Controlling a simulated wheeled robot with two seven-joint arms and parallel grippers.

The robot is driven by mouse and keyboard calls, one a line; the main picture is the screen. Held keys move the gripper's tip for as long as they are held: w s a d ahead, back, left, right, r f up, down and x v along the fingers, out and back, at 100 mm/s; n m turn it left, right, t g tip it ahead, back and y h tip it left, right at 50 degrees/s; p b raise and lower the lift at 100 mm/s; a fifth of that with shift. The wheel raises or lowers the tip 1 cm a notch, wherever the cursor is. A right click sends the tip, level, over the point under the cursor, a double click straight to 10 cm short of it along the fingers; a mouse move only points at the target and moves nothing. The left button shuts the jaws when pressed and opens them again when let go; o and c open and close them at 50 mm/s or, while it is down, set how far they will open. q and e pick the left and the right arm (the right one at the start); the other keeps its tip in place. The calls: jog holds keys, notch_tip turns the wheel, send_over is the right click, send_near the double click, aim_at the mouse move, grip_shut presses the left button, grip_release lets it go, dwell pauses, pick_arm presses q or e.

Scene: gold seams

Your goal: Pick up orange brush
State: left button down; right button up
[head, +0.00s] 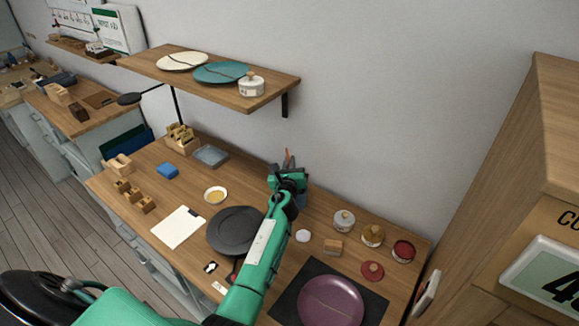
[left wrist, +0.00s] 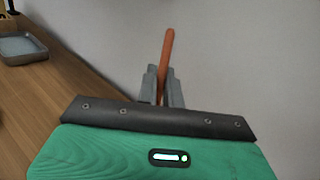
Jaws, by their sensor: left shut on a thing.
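The orange brush (left wrist: 166,60) stands nearly upright between the two grey fingers of my left gripper (left wrist: 163,85) in the left wrist view, its orange handle rising above them. My left gripper is shut on it. In the head view the left gripper (head: 288,175) is at the back of the table near the wall, and the orange brush (head: 287,156) shows as a thin orange tip above it. The brush's lower end is hidden by the gripper. My right gripper is not in view.
The wooden table (head: 182,195) holds a dark round turntable (head: 235,231), a purple plate (head: 331,301) on a black mat, and several small jars at right. A wall shelf (head: 150,62) with plates (head: 221,72) hangs above, left of the gripper. A grey tray (head: 211,156) lies behind.

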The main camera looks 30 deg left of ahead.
pick_arm(q)
notch_tip(320, 180, up, 7)
jog(key=p, duration=0.2)
jog(key=shift+p, duration=0.3)
notch_tip(320, 180, up, 8)
jog(key=shift+f, duration=0.15)
dwell(0.3)
